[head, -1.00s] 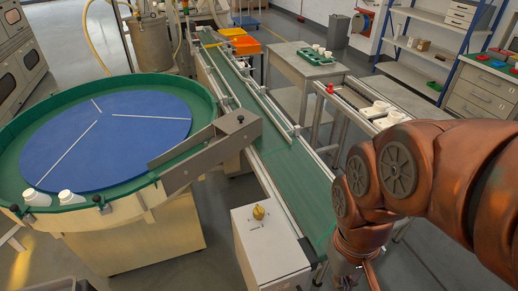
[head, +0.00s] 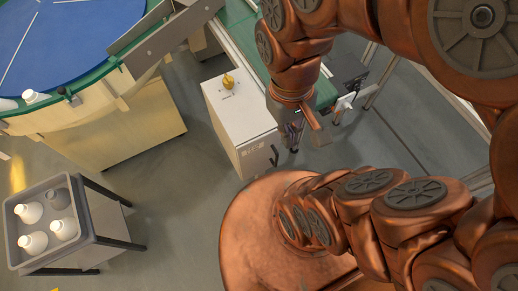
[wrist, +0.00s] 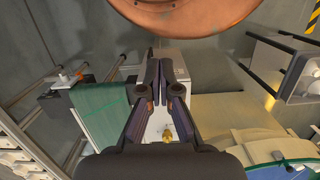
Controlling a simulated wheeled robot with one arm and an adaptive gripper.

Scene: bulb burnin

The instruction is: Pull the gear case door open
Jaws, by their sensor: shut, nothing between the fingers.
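The gear case is a white box (head: 238,108) with a yellow knob on top, beside the green conveyor in the head view. A dark bar handle (head: 274,155) stands out on its near side face, and the door there looks flush with the case. My gripper (head: 292,138) is just right of that face, pointing down, near the handle but apparently apart from it. In the wrist view my gripper (wrist: 161,68) has its dark fingers together and empty. They cover part of the white case (wrist: 182,62), and the handle is hidden there.
A grey tray (head: 12,222) with several white bottles stands on a dark-legged stand at the left. The round feeder (head: 105,98) with its blue disc is at upper left. The floor (head: 180,200) between stand and case is clear.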

